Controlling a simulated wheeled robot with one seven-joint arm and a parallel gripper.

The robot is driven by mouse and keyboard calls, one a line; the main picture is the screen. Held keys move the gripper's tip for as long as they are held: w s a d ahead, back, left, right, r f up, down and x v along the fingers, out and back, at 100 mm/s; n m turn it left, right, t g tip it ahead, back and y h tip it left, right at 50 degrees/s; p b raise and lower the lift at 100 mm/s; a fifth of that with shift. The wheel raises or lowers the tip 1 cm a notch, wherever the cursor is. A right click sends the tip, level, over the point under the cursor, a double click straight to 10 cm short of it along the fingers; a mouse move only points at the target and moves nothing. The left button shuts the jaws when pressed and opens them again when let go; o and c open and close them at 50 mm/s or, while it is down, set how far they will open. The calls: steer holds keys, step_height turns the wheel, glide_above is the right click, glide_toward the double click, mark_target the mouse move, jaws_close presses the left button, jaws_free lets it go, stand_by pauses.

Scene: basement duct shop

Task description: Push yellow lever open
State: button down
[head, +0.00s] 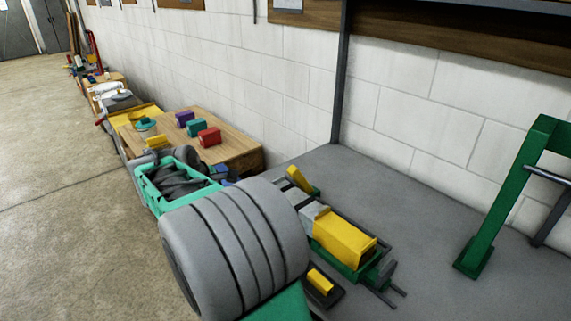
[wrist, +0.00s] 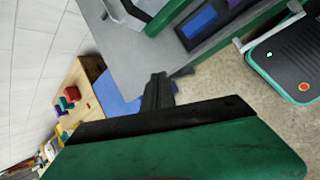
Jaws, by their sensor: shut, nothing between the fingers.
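In the head view, a small green machine (head: 372,268) with a large yellow block (head: 343,238) lies on the grey bench top. A short tilted yellow lever-like piece (head: 298,180) stands at its far end. Another small yellow piece (head: 320,282) sits on a dark base at its near side. I cannot tell for sure which is the task's lever. In the wrist view, my gripper (wrist: 157,88) has its black fingers together and empty, over or near the grey bench edge. None of these yellow pieces shows clearly in the wrist view, and my fingertips are not identifiable in the head view.
A wooden table (head: 235,150) with red (head: 209,137), purple and teal blocks stands along the white wall. A green frame (head: 510,195) stands at the bench's right. A green-edged dark panel with an orange button (wrist: 303,87) shows right in the wrist view.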

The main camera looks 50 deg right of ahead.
steer(key=s+d+r+n+g+h+p, duration=0.1)
steer(key=d+r+n, duration=0.1)
steer(key=d, duration=0.4)
steer(key=s+d+r+n+g+h+p, duration=0.1)
steer(key=s+d+r+n+g, duration=0.1)
steer(key=d, duration=0.4)
steer(key=shift+d+r+n+h+p, duration=0.35)
steer(key=shift+r+n, duration=0.15)
steer(key=shift+r, duration=0.4)
glide_toward(302, 182)
steer(key=f, duration=0.1)
steer(key=d+f, duration=0.1)
steer(key=w+f, duration=0.1)
steer(key=shift+d+f, duration=0.2)
steer(key=shift+s, duration=0.1)
